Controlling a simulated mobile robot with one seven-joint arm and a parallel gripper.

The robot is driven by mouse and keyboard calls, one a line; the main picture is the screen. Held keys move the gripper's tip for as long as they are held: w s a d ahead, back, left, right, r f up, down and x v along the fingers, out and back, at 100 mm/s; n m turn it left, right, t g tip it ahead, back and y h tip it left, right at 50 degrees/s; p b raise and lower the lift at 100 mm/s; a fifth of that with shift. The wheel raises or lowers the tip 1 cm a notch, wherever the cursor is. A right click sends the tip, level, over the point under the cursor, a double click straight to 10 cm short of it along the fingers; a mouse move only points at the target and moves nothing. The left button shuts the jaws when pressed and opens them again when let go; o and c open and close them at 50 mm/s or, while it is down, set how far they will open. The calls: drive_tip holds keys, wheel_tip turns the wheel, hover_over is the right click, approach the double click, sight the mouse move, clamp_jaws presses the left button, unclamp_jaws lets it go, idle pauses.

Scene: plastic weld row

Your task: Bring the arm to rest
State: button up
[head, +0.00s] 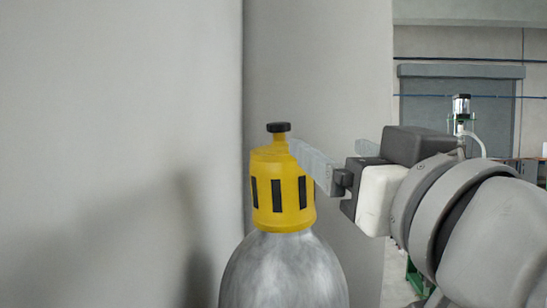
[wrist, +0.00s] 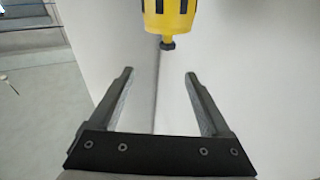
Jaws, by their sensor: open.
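My gripper (head: 326,150) reaches in from the right in the head view, with its jaws apart and nothing between them. In the wrist view my gripper (wrist: 159,74) shows two spread fingers with an empty gap. In the head view the near finger overlaps the upper right edge of a yellow valve cap (head: 282,190); I cannot tell from that view whether they touch. In the wrist view the yellow cap (wrist: 168,14) and its black knob (wrist: 167,45) lie beyond the fingertips, apart from them.
The yellow cap, with dark slots, tops a grey gas cylinder (head: 283,272). Pale walls (head: 120,110) stand behind and left of it. At right are a grey shutter door (head: 455,100) and a green-framed device (head: 461,112). Open floor (wrist: 40,125) shows at left in the wrist view.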

drive_tip(key=w+d+f+g+h+p, duration=0.2)
drive_tip(key=f+g, duration=0.5)
drive_tip(key=f, duration=1.1)
drive_tip(key=s+d+f+m+g+h, duration=0.1)
drive_tip(key=s+f+g, duration=0.1)
drive_tip(key=f, duration=0.5)
drive_tip(key=s+d+f+m+g, duration=0.1)
drive_tip(key=s+d+f+g, duration=0.1)
drive_tip(key=f+g, duration=0.3)
wheel_tip(320, 180, down, 2)
drive_tip(key=shift+s+d+f+h, duration=0.2)
drive_tip(key=shift+s+h, duration=0.1)
drive_tip(key=shift+h, duration=0.1)
